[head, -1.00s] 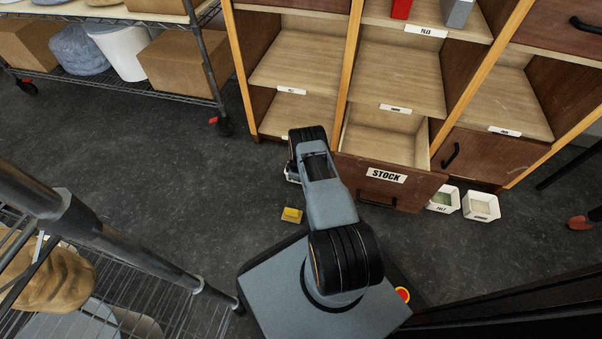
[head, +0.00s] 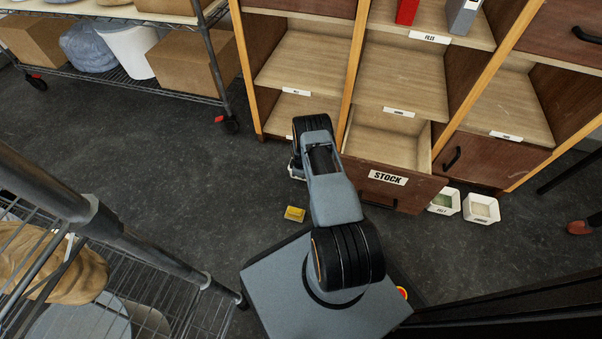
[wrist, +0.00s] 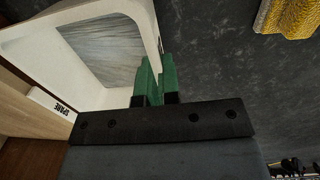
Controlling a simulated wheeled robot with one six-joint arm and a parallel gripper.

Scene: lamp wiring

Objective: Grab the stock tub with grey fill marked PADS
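A white tub with grey fill (wrist: 105,45) fills the upper left of the wrist view. A small, mostly hidden label is on its right side, too little of it to read. My gripper (wrist: 160,70) has green fingers close together on the tub's right wall, with the wall between them. In the head view my arm hides the gripper and most of the tub; only a sliver of white tub (head: 296,169) shows left of the arm. The open STOCK drawer (head: 388,178) looks empty where I can see inside.
Two other white tubs, one with green fill (head: 443,203) and one with pale fill (head: 481,208), stand on the floor right of the drawer. Wire racks stand at left; dark floor between is clear.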

